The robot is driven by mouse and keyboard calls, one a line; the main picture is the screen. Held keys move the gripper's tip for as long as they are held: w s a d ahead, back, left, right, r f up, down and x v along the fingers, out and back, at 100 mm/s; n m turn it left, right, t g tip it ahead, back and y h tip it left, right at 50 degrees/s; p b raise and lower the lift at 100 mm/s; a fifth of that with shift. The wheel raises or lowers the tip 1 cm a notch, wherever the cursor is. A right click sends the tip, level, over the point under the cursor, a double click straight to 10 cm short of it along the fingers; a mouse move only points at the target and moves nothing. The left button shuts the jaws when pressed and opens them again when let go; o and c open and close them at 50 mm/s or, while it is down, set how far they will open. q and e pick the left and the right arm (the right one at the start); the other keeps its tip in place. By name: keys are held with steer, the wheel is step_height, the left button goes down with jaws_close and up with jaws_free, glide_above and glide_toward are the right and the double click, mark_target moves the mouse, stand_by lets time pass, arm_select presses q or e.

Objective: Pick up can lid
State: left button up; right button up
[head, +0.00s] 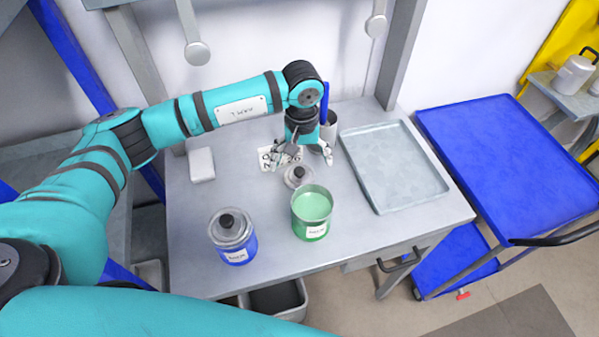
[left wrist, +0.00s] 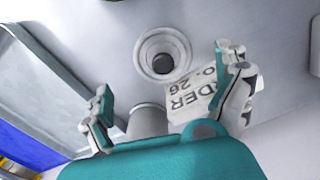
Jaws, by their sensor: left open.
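The can lid (head: 298,178), a round grey lid with a dark knob, lies on the grey table just behind the open green can (head: 311,222). It also shows in the left wrist view (left wrist: 146,58), beyond the fingertips. My left gripper (head: 303,157) is open and points down, above and slightly behind the lid. Its two fingers are spread wide in the left wrist view (left wrist: 167,100), with nothing held between them. The green can holds pale green contents. A blue can (head: 238,255) with its own grey lid on stands at the front left. My right gripper is not in view.
An empty grey tray (head: 390,165) lies to the right. A small white block (head: 202,164) sits at the left. A blue cart (head: 510,160) stands right of the table.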

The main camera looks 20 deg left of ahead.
mark_target(299, 169)
arm_select(q)
steer(key=f, duration=0.1)
steer(key=f+p, duration=0.1)
steer(key=f, duration=0.1)
steer(key=shift+s+a+f+p, duration=0.2)
steer(key=shift+a+f+p, duration=0.05)
steer(key=shift+p, duration=0.15)
steer(key=shift+f, duration=0.4)
steer(key=shift+w, duration=0.1)
steer(key=shift+c, duration=0.3)
steer(key=c, duration=0.7)
steer(key=shift+c, duration=1.3)
